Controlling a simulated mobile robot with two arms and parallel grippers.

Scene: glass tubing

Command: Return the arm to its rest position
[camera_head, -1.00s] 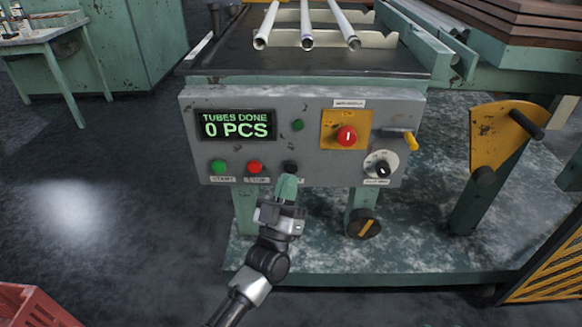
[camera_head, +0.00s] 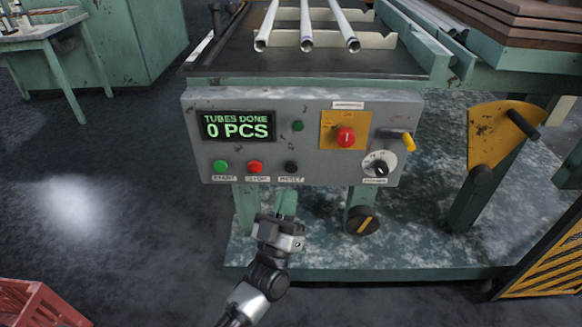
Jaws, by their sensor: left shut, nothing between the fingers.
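My left gripper (camera_head: 286,203) is in the lower middle of the head view, with its green fingertips pointing up and shut on nothing. It is just below the grey control panel (camera_head: 340,185), apart from the black RESET button (camera_head: 291,167) above it. The green START button (camera_head: 220,167) and red STOP button (camera_head: 255,167) sit to the left of the RESET button. The green display (camera_head: 236,126) reads TUBES DONE 0 PCS. My right gripper is not in view.
Several glass tubes lie in the machine's top, one tube (camera_head: 307,25) in the middle. A red rotary switch (camera_head: 345,136) sits on a yellow plate. A red crate (camera_head: 35,305) stands lower left, and a striped barrier (camera_head: 550,265) lower right.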

